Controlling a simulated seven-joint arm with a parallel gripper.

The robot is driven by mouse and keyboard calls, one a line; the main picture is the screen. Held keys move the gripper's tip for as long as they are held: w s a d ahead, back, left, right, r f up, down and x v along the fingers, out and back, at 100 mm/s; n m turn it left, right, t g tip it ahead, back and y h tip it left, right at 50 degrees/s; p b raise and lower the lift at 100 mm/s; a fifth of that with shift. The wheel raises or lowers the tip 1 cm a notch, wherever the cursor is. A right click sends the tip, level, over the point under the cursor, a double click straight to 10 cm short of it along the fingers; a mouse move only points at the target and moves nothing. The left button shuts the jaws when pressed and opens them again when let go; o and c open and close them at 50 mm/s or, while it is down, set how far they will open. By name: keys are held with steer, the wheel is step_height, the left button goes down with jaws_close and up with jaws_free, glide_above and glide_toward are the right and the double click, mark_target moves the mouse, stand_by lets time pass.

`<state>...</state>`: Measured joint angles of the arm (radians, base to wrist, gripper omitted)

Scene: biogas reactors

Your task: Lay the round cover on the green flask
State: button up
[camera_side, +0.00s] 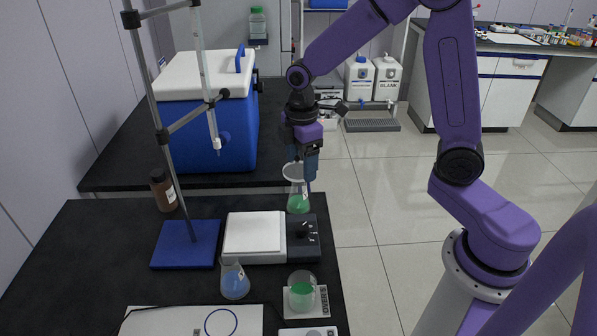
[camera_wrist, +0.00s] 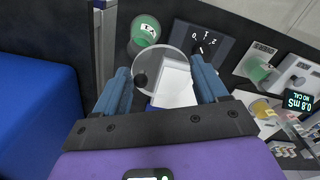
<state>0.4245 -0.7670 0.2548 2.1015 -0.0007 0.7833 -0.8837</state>
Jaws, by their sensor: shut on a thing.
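The green flask (camera_side: 298,203) is a clear conical flask with green liquid, standing on the dark bench behind the stirrer plate. In the wrist view it shows with a white label (camera_wrist: 147,30). The round cover (camera_side: 294,171) is a thin clear disc. In the wrist view the cover (camera_wrist: 178,53) lies between my fingertips, with a dark knob near its left side, and overlaps the picture near the flask. My gripper (camera_side: 304,168) is shut on the cover, just above the flask. I cannot tell whether the cover touches the flask's mouth.
The stirrer plate (camera_side: 254,236) is in front of the flask. A blue flask (camera_side: 235,283) and a green beaker (camera_side: 301,292) stand nearer. A stand (camera_side: 186,250) with a burette is at left. A blue cooler (camera_side: 207,125) is behind.

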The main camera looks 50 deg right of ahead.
mark_target(301, 166)
steer(key=shift+w+d+f, duration=0.55)
steer(key=shift+d+f, duration=0.05)
steer(key=shift+f, duration=0.15)
steer(key=shift+w+d+f, duration=0.5)
steer(key=shift+d+f, duration=0.1)
steer(key=shift+f, duration=0.1)
steer(key=shift+f, duration=0.65)
stand_by(1.5)
steer(key=o, duration=1.1)
steer(key=shift+r, duration=0.1)
steer(key=shift+r, duration=3.4)
